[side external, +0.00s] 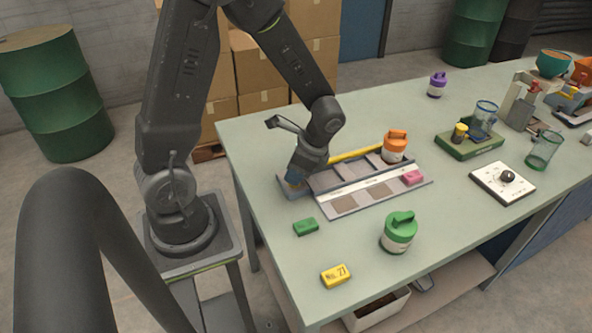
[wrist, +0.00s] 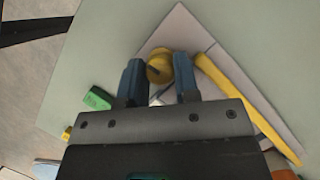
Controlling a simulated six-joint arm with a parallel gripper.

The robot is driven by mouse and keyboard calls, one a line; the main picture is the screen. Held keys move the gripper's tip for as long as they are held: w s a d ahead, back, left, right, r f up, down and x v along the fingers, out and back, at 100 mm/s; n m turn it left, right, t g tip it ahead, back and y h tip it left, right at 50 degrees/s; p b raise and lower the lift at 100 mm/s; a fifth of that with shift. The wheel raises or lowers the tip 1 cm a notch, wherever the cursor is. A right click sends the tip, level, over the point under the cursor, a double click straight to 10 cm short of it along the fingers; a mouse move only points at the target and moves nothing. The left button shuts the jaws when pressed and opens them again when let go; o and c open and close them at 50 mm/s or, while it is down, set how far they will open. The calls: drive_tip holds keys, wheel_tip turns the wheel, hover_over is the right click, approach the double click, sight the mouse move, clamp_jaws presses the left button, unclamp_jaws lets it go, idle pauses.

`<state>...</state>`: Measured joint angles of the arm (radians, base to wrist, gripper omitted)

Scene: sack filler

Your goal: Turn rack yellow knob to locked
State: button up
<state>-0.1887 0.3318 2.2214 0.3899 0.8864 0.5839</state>
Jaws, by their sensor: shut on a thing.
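The rack (side external: 347,197) is a grey board with square pads, a white strip and a yellow bar (side external: 354,154) on the green table. Its yellow knob (wrist: 159,66) shows in the wrist view between the two blue fingers of my gripper (wrist: 160,78), with a dark line across its top. My gripper is shut on the knob, low over the rack's left end. In the side view my gripper (side external: 296,178) hides the knob. The yellow bar (wrist: 240,92) runs off to the right of the knob in the wrist view.
An orange-lidded canister (side external: 395,148) and a pink block (side external: 412,178) are on the rack. A green block (side external: 306,227), a yellow block (side external: 335,275) and a green-lidded canister (side external: 399,233) stand in front. A white plate with a black knob (side external: 503,181) is right.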

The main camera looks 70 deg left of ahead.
drive_tip(key=shift+m+t, duration=0.3)
drive_tip(key=shift+m, duration=0.3)
drive_tip(key=o, duration=0.9)
drive_tip(key=shift+y, duration=0.3)
drive_tip(key=v, duration=1.3)
drive_tip(key=shift+w+r, duration=0.15)
drive_tip(key=shift+r, duration=0.25)
